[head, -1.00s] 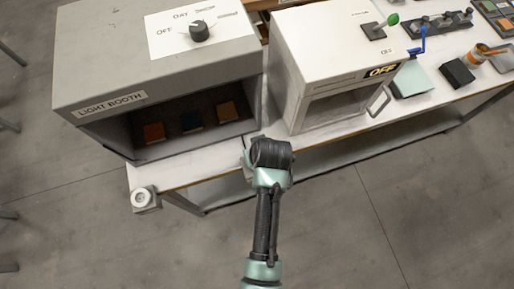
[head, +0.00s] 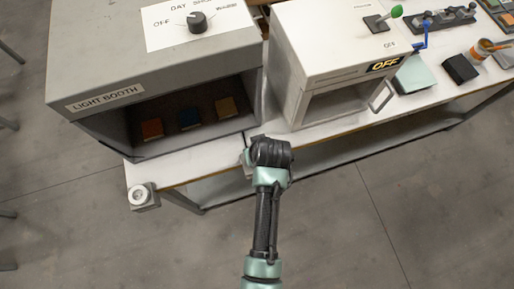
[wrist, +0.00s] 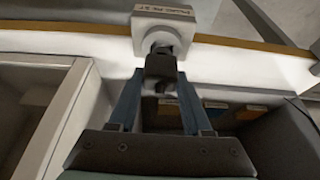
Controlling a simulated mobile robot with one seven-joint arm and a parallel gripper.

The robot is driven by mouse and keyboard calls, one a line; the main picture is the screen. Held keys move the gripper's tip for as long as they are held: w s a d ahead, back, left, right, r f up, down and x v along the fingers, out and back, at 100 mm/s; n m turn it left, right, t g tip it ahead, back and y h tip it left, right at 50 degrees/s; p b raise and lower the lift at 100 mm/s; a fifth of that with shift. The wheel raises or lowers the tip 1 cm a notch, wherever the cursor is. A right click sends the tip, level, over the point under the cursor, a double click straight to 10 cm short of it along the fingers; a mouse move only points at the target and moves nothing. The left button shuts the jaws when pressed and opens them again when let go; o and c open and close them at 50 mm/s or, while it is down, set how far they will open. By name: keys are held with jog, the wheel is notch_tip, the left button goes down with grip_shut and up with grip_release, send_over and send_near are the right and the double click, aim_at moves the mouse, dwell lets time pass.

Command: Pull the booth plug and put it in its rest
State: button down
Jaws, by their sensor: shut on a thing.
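In the wrist view my gripper (wrist: 160,76) has its two blue fingers closed on a dark plug (wrist: 160,68). The plug lies in line with the round fitting of a small pale box (wrist: 165,16) at the table edge; I cannot tell whether it is seated. The box's small label is not clearly readable. In the head view my dark wrist hides the fingers and plug, and part of a small grey box (head: 247,157) shows beside it. Another small box with a round opening (head: 143,196) sits at the table's front left corner.
The grey light booth (head: 150,75), with several colored panels inside, stands left. A white cabinet (head: 335,40) with a lit OFF display and a handle stands right. The table's front edge (head: 200,172) runs between my arm and them. Open floor lies in front.

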jog(key=shift+f+b, duration=0.75)
jog(key=shift+f, duration=0.4)
jog(key=shift+r, duration=0.1)
jog(key=shift+c, duration=1.3)
grip_release()
jog(key=b+v, duration=0.1)
jog(key=v, duration=1.2)
jog(key=shift+s, duration=0.15)
